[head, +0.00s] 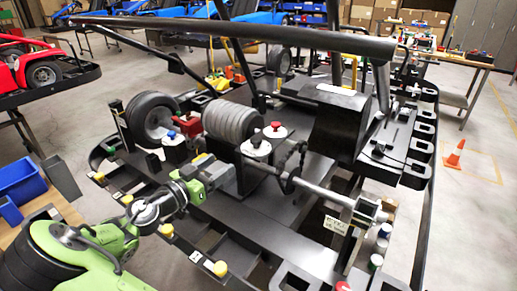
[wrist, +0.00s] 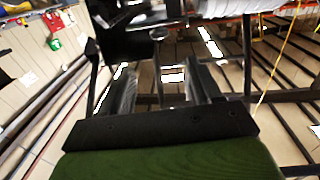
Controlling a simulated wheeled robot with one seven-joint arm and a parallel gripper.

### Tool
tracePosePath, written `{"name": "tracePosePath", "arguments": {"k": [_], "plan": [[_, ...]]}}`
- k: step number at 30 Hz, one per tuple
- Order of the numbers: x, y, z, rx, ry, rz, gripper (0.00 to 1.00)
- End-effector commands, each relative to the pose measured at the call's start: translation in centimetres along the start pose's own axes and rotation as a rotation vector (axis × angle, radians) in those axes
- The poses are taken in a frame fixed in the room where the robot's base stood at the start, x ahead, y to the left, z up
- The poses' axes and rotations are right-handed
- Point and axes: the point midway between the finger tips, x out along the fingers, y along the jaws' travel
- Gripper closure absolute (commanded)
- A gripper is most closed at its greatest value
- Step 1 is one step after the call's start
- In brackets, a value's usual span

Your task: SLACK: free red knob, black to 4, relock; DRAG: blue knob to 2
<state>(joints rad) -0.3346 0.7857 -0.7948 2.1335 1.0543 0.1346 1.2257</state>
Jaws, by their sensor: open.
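A red knob (head: 275,125) sits on a white round dial (head: 276,133) on top of a black box in the middle of the kart. A dark knob (head: 255,140), probably the black one, stands on a second white dial just left and nearer. A blue knob (head: 172,135) is on a separate dark box further left. Dial numbers and the SLACK and DRAG labels are too small to read. My gripper (head: 226,176) is in front of and below the dials, apart from the knobs. In the wrist view my gripper (wrist: 162,92) has its fingers spread with nothing between them.
A large ribbed grey cylinder (head: 231,118) and a black wheel (head: 152,115) stand behind my gripper. A black bar (head: 240,33) crosses above. A silver shaft (head: 325,194) runs right of the gripper. An orange cone (head: 454,157) stands on open floor at right.

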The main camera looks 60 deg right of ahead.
Motion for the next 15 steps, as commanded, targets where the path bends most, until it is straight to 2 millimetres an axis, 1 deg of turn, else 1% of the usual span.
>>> {"name": "tracePosePath", "arguments": {"k": [9, 12, 15], "plan": [[7.9, 0.3, -0.2, 0.002, 0.002, 0.012, 0.37], [10.4, 0.3, -0.2, 0.003, 0.002, 0.01, 0.37], [12.6, 0.3, -0.2, 0.002, 0.002, 0.01, 0.37]]}}
